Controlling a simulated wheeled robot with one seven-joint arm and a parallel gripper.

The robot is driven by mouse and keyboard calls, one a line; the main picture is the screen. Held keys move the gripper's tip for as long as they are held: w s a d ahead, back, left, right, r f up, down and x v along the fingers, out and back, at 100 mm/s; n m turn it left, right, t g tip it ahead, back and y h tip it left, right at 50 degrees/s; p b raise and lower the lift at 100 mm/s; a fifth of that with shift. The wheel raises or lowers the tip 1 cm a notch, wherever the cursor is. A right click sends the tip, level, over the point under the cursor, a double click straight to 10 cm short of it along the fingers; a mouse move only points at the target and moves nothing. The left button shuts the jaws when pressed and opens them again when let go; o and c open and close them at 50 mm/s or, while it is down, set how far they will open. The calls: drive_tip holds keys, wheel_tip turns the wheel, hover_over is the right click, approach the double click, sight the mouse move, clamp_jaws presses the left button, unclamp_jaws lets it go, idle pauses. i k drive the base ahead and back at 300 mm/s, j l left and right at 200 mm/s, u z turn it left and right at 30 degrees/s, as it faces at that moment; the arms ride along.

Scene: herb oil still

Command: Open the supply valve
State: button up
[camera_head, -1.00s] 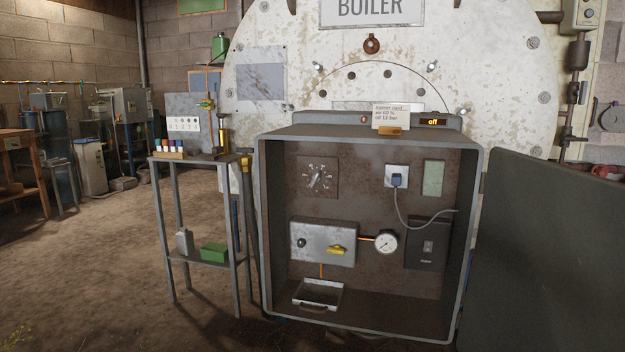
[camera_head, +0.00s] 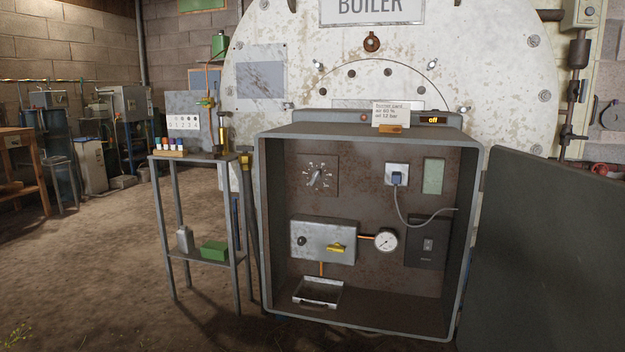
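A yellow lever handle (camera_head: 337,248) sits on the front of a grey metal box (camera_head: 312,232) inside the open cabinet. It lies roughly level. A second small valve with yellow and green parts (camera_head: 206,103) is on a thin copper-coloured line at the left, above the stand. I cannot tell from the picture which of these is the supply valve. A round gauge (camera_head: 386,240) is joined to the box by a copper pipe. My gripper is not in view.
The cabinet (camera_head: 262,220) stands before the boiler (camera_head: 290,50), its dark door (camera_head: 550,250) swung open to the right. It holds a dial (camera_head: 319,176), a plugged cable (camera_head: 397,180) and a tray (camera_head: 318,292). A metal stand (camera_head: 160,210) is at left.

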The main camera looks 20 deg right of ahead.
sight(245, 148)
drive_tip(key=i+j, duration=0.2)
drive_tip(key=i, duration=0.35)
drive_tip(key=i+j, duration=0.2)
drive_tip(key=i, duration=0.3)
drive_tip(key=i+j, duration=0.2)
drive_tip(key=i, duration=0.35)
